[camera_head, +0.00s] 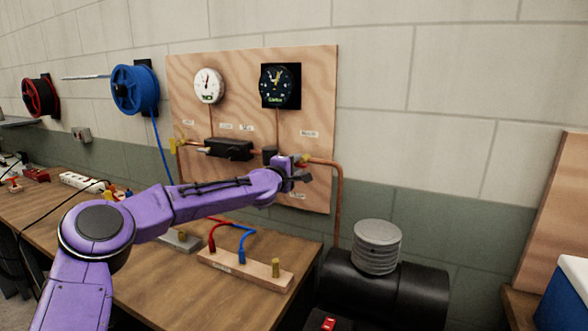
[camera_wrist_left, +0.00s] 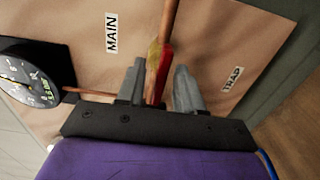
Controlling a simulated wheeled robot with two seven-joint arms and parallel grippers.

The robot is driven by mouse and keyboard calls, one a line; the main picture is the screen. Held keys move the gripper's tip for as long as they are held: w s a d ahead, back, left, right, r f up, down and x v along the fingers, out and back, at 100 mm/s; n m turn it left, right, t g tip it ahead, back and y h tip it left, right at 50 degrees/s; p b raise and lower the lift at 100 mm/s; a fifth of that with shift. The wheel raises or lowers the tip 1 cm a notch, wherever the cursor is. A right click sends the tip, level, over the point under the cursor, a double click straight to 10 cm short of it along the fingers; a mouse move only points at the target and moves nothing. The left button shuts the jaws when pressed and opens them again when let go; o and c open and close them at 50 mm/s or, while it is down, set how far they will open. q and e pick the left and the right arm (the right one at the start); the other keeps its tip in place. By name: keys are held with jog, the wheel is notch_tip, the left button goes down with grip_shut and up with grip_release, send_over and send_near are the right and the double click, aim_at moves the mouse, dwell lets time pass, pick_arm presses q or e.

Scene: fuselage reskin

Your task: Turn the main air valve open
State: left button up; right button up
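The main air valve's red lever (camera_wrist_left: 163,75) shows in the left wrist view, on a brass body in the copper pipe, between the labels MAIN (camera_wrist_left: 111,33) and TRAP (camera_wrist_left: 231,79). My left gripper (camera_wrist_left: 160,82) has its two grey fingers apart, one on each side of the lever, with small gaps visible. In the head view my left gripper (camera_head: 301,172) is at the right part of the plywood panel and hides most of the valve; a bit of brass shows just above it. My right gripper is in neither view.
The plywood panel (camera_head: 240,70) carries a white gauge (camera_head: 208,85), a black gauge (camera_head: 280,86) and a black regulator block (camera_head: 228,149). A copper pipe (camera_head: 339,205) runs down towards a black tank (camera_head: 400,293). A wooden manifold block (camera_head: 244,269) stands on the bench below my arm.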

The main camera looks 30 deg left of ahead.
pick_arm(q)
jog(key=s+b, duration=0.2)
jog(key=s, duration=0.8)
jog(key=shift+d, duration=0.3)
